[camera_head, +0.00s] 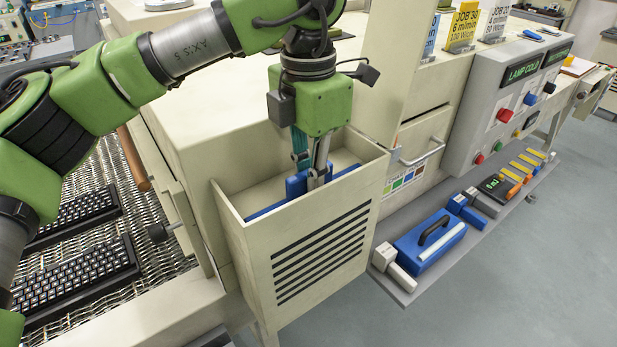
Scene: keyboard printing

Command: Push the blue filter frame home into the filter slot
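The blue filter frame (296,187) sits low inside the open-topped cream housing with dark louvres. Its raised blue block and parts of its long bar show above the housing's front wall; its lower part is hidden. The housing is the filter slot (243,266), as far as I can tell. My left gripper (309,172) reaches straight down into the housing, with its fingertips at the raised blue block. The fingers are close together and touch or nearly touch the block; I cannot tell whether they clasp it or press on it. My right gripper is not in view.
A cream upright panel (388,70) stands close behind my gripper. A grey shelf (412,288) at the right holds a blue case (430,242) and several small tools. Keyboards (75,278) lie on a mesh conveyor at the left. The floor at the lower right is clear.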

